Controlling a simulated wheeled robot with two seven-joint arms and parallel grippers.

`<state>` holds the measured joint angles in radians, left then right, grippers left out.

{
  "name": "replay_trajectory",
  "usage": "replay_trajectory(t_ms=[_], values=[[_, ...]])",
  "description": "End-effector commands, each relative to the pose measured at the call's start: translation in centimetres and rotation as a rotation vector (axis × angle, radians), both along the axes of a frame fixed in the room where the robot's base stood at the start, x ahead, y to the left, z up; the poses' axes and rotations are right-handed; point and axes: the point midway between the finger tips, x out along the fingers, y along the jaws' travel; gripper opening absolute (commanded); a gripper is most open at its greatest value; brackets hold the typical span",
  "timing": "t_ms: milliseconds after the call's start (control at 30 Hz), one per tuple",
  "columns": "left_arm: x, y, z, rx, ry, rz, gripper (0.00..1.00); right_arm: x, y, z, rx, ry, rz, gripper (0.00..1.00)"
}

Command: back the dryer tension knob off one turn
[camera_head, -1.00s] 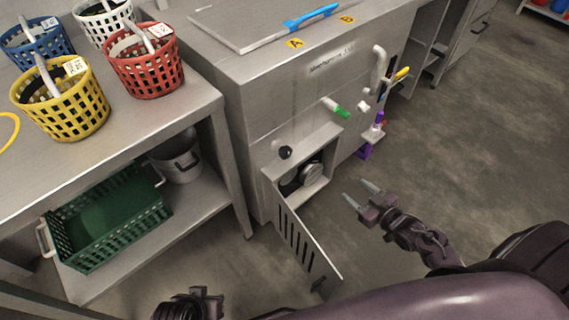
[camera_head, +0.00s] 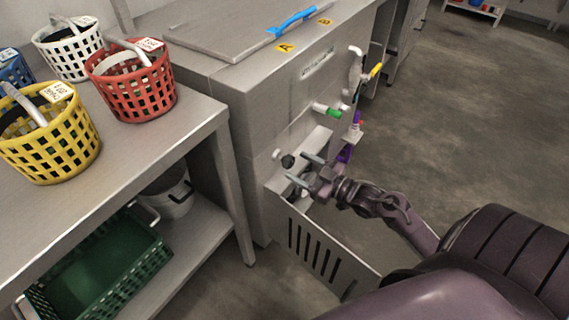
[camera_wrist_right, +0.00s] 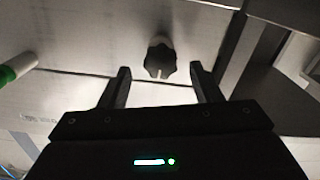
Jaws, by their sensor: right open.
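The tension knob is a small black lobed knob (camera_head: 288,161) on the front of the steel dryer cabinet, just above the open hatch. In the right wrist view the knob (camera_wrist_right: 160,60) is ahead of the fingers, centred between them but beyond their tips. My right gripper (camera_head: 308,168) is open and empty, close in front of the knob and the hatch opening; in the right wrist view its fingers (camera_wrist_right: 158,72) are spread wide. The hatch door (camera_head: 315,245) with its slots hangs open below my gripper. My gripper hides part of the hatch interior. My left gripper is out of view.
A green-tipped handle (camera_head: 333,113) sticks out of the cabinet front, right of the knob; it is at the left edge in the wrist view. Left is a steel table with red (camera_head: 135,85) and yellow (camera_head: 52,135) baskets. A green crate (camera_head: 95,270) sits below.

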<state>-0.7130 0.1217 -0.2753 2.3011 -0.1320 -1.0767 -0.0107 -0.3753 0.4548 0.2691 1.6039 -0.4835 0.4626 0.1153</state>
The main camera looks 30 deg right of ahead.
Motion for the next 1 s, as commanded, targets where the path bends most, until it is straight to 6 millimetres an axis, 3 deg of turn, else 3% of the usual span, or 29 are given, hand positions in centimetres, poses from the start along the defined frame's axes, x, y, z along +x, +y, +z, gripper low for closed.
replay_trajectory(t_ms=[233, 600, 933, 1000], values=[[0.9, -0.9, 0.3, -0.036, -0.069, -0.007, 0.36, 3.2, 1.3, -0.1, 0.0, -0.001, 0.0, 0.58], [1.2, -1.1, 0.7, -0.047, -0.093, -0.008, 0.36, 3.9, 1.6, 0.0, 0.0, 0.001, 0.0, 0.58], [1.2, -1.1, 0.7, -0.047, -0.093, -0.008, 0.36, 3.8, 1.6, 0.0, 0.0, 0.001, 0.0, 0.16], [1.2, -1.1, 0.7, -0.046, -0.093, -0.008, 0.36, 3.8, 1.6, 0.0, 0.0, 0.001, 0.0, 0.14]])
